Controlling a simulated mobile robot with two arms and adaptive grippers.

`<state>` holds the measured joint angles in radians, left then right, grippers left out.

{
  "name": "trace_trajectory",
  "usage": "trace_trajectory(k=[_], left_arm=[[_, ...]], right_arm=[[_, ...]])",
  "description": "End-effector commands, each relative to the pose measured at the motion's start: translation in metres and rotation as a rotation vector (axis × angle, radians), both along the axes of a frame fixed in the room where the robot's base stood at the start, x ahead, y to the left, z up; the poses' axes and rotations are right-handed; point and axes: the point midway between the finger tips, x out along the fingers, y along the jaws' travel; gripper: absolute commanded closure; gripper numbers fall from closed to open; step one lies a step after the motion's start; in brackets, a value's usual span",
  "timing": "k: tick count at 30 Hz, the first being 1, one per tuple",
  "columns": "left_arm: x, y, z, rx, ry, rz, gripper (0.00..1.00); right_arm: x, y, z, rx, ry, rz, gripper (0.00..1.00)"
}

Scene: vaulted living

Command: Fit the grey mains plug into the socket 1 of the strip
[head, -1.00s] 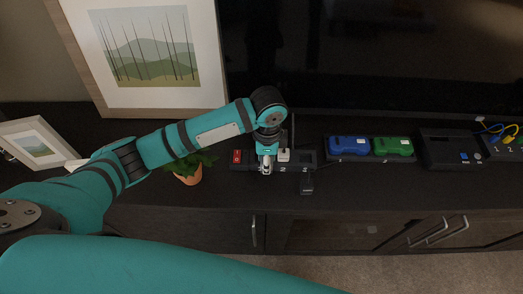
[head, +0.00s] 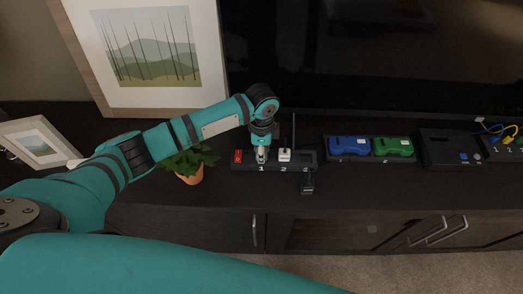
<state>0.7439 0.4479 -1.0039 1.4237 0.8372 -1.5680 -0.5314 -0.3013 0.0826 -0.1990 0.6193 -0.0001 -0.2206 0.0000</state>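The power strip (head: 307,156) is a long dark bar on the cabinet top, with a red switch (head: 238,156) at its left end and white numbers 1 and 2 along its front. A white plug (head: 285,155) stands on the strip by number 2. My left gripper (head: 262,157) points down over the strip just behind number 1, between the red switch and the white plug. Its small fingers look close together, and I cannot tell whether they hold the grey mains plug. Socket 1 is hidden under them. My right gripper is not in view.
A small dark block (head: 308,182) lies in front of the strip's right end. A potted plant (head: 191,168) stands close left of the strip. A blue case (head: 349,145) and green case (head: 393,146) sit to the right. A large dark screen (head: 400,60) stands behind.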

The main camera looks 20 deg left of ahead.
Motion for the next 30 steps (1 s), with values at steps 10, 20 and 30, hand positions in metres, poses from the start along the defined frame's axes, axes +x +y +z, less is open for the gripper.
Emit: trace_trajectory(k=[10, 20, 30], left_arm=[[0.000, 0.000, -0.002, 0.000, 0.001, 0.000, 0.48], [0.001, -0.001, 0.013, -0.001, -0.002, -0.001, 0.48], [0.001, -0.001, 0.084, -0.001, -0.003, -0.001, 0.48]], right_arm=[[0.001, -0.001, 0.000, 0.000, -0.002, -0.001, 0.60], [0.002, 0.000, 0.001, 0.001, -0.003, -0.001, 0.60], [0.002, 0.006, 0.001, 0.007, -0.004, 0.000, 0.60]])
